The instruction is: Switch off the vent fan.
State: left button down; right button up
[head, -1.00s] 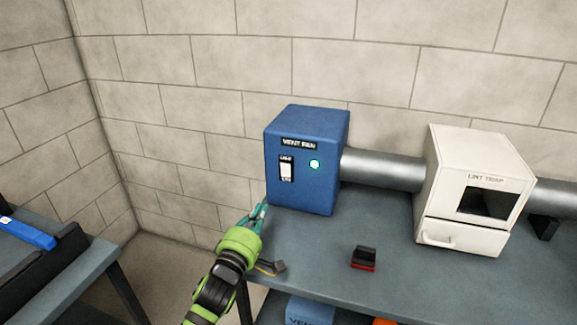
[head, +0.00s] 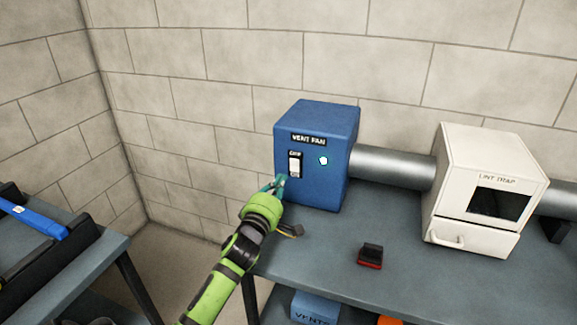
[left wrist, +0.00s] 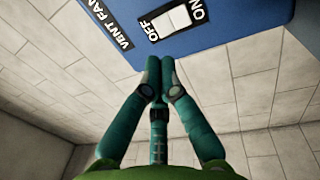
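The vent fan is a blue box (head: 340,185) on the grey bench, labelled VENT FAN, with a lit green-white lamp (head: 323,160) on its front. Its white rocker switch (head: 295,167) sits left of the lamp. In the left wrist view the switch (left wrist: 175,18) has OFF marked at one end and ON at the other; which end is pressed I cannot tell. My left gripper (head: 279,183) is just below and left of the switch, its teal fingertips together and empty. In the left wrist view the fingertips (left wrist: 160,62) point at the switch, apparently short of it. My right gripper is out of view.
A silver duct (head: 392,167) joins the fan to the white lint trap (head: 450,200). A black and red brush (head: 370,256) lies on the bench (head: 330,250); another small item (head: 290,232) lies near my left wrist. A second table (head: 60,270) stands at left.

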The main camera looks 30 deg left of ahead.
aim_at(292, 160)
pick_arm(q)
jog(key=x, duration=0.5)
jog(key=shift+x, duration=0.85)
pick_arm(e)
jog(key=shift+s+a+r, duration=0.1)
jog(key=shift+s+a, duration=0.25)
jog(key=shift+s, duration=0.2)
pick_arm(q)
jog(key=p, duration=0.1)
jog(key=r+p, duration=0.1)
jog(key=p, duration=0.1)
jog(key=shift+w+g, duration=0.25)
jog(key=shift+g, duration=0.05)
jog(key=shift+f+b, duration=0.3)
jog(key=shift+f, duration=0.05)
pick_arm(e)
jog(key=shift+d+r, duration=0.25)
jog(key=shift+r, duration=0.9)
